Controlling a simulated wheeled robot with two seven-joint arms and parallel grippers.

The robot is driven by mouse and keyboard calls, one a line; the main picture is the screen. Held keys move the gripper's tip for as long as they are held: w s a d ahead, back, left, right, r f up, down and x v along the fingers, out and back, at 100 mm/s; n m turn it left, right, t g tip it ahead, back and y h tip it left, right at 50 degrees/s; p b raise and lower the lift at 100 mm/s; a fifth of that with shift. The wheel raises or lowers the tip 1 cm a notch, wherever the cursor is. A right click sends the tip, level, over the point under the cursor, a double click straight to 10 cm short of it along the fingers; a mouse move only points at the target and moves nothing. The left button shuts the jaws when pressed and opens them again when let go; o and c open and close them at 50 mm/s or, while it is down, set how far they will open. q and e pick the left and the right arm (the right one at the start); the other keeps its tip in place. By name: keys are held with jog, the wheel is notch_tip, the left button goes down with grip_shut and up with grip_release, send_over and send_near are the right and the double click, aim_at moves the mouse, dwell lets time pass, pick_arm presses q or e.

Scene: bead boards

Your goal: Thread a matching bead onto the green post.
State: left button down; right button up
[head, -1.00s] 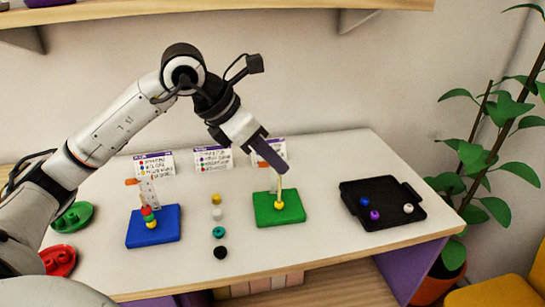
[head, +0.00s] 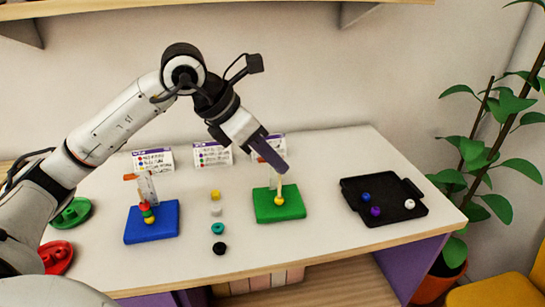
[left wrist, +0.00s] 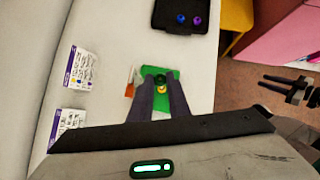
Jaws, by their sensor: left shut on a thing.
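The green board (head: 291,211) carries an upright pale post (head: 279,186) with a yellow bead (head: 279,201) at its foot. My left gripper (head: 281,168) is directly over this post, fingers pointing down at its top. In the left wrist view the fingers (left wrist: 160,82) are shut on a small dark green bead (left wrist: 160,79), with the yellow bead (left wrist: 161,89) showing beyond it. The held bead is hidden in the head view. I cannot tell whether it is around the post tip. A dark pronged shape (left wrist: 288,90), perhaps my right gripper, shows at the right of the wrist view.
A blue board (head: 165,226) with stacked red, green and yellow beads stands left. Loose yellow, white, teal (head: 218,228) and black beads lie between the boards. A black tray (head: 405,189) holds blue, purple and white beads. Cards stand behind; green and red dishes lie left.

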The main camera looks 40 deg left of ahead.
pick_arm(q)
jog(key=shift+f, duration=0.15)
jog(key=shift+f+b, duration=0.9)
jog(key=shift+b, duration=0.05)
jog(key=c, duration=1.6)
grip_release()
